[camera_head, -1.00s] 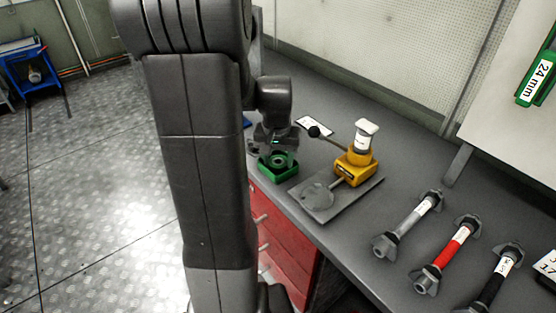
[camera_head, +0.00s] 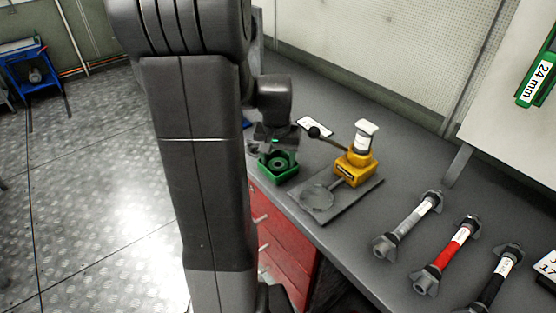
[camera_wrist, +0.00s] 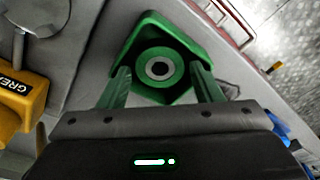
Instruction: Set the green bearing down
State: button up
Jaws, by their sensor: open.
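The green bearing (camera_wrist: 144,68), a round ring with a dark hole and a grey inner ring, sits in an angular green holder (camera_wrist: 148,20) on the bench. In the head view, the bearing (camera_head: 279,163) shows inside the holder (camera_head: 281,179) at the bench's left edge. My gripper (camera_wrist: 161,74) is open, with one finger on each side of the bearing. Whether the fingertips touch it cannot be told. In the head view, my gripper (camera_head: 275,148) is low over the holder, and its fingers are hard to make out.
A yellow hand-pump device (camera_head: 354,168) with a lever stands on a grey plate (camera_head: 320,200) right of the holder. Grey, red (camera_head: 445,256) and black rods lie further right. Red drawers (camera_head: 283,235) are below the bench edge. A wall rises behind.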

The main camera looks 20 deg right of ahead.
aim_at(277, 168)
notch_tip(277, 168, up, 11)
jog(key=s, duration=0.1)
jog(key=shift+a+f, duration=0.15)
jog(key=shift+a, duration=0.2)
jog(key=shift+o, duration=0.2)
jog(key=shift+s, duration=0.1)
